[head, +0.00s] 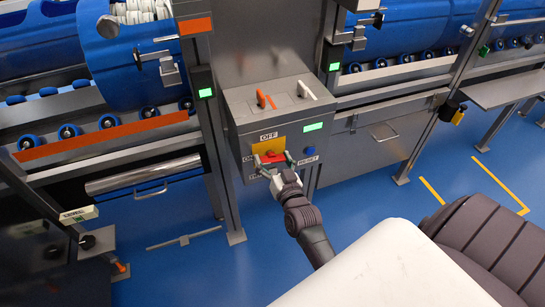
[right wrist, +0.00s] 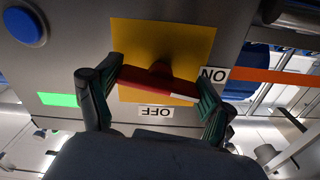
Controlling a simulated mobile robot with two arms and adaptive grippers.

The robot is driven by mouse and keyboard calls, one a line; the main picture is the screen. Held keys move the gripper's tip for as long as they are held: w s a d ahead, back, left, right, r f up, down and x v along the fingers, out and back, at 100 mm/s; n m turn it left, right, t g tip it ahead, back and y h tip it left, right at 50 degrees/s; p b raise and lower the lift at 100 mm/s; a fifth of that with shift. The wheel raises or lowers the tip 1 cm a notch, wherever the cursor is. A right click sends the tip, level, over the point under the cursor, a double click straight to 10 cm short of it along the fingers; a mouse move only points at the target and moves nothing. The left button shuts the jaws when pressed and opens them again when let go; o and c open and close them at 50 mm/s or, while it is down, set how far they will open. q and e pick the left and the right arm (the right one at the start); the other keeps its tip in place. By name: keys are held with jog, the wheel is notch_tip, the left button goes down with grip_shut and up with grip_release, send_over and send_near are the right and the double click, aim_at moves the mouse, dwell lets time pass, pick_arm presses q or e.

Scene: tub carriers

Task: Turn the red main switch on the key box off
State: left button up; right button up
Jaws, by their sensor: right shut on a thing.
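The key box (head: 240,108) is a grey metal cabinet on a post. Its front carries a yellow plate (head: 267,146) with a red main switch (right wrist: 150,84), a bar-shaped handle. In the right wrist view, the bar lies nearly level across the plate (right wrist: 190,40), with a white mark at its end by the ON label (right wrist: 213,74). The OFF label (right wrist: 155,112) is beside the bar's long side. My right gripper (right wrist: 155,88) is shut on the bar, one finger at each end. In the head view my right gripper (head: 270,159) partly covers the switch. My left gripper is not in view.
A blue button (head: 309,151) labelled RESET and a green display (head: 313,127) sit right of the switch. An orange key (head: 262,99) and a white one (head: 306,90) stand on the box top. Blue drums on rollers flank the post. Blue floor (head: 360,205) is open below.

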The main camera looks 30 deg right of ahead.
jog(key=m+p, duration=0.1)
jog(key=m, duration=0.2)
jog(key=shift+m, duration=0.4)
jog(key=m+p, duration=0.1)
jog(key=m, duration=0.2)
jog(key=shift+m, duration=0.3)
jog(key=m, duration=0.3)
jog(key=shift+m, duration=2.6)
jog(key=o, duration=1)
